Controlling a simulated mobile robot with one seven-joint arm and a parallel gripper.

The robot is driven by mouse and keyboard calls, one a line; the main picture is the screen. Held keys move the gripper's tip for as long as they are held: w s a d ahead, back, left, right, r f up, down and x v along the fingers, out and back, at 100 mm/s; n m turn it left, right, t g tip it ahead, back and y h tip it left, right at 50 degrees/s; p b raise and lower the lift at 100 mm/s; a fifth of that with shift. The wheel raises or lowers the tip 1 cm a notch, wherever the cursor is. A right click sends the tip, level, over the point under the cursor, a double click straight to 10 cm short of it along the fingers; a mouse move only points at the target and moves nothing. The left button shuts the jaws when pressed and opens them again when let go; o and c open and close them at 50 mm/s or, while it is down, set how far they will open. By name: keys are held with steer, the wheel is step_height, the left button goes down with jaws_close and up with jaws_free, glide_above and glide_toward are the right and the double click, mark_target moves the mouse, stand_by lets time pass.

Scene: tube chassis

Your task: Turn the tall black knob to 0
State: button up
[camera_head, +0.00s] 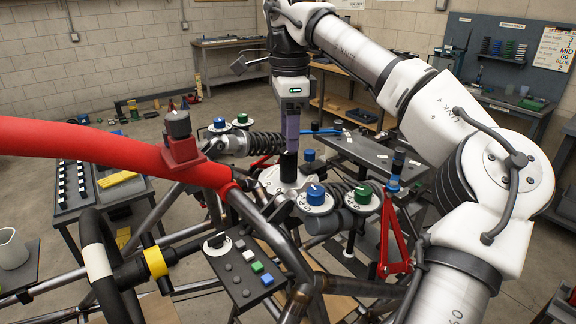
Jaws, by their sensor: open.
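The tall black knob (288,167) stands upright on a round white dial plate (270,180) in the middle of the chassis. My gripper (291,148) points straight down directly over it, its purple fingers at the top of the knob. The fingers are seen edge-on, one behind the other, so the gap between them is hidden. They are open. I cannot tell whether they touch the knob or reach around its top. The dial's marks and the knob's pointer are too small or hidden to read.
Blue knobs (316,193) and green knobs (363,193) on white dials stand close by, with black coil springs beside them. A red tube (90,142) crosses the left, with a dark grey knob (177,124) on its red mount. A button panel (245,270) is in front.

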mark_target(289, 164)
step_height(289, 164, down, 8)
steer(key=shift+a+r+p, duration=0.1)
steer(key=shift+r+p, duration=0.15)
steer(key=shift+p, duration=0.35)
steer(key=shift+c, duration=0.4)
steer(key=c, duration=0.9)
steer(key=shift+m+b, duration=0.55)
steer(key=shift+m, duration=2.35)
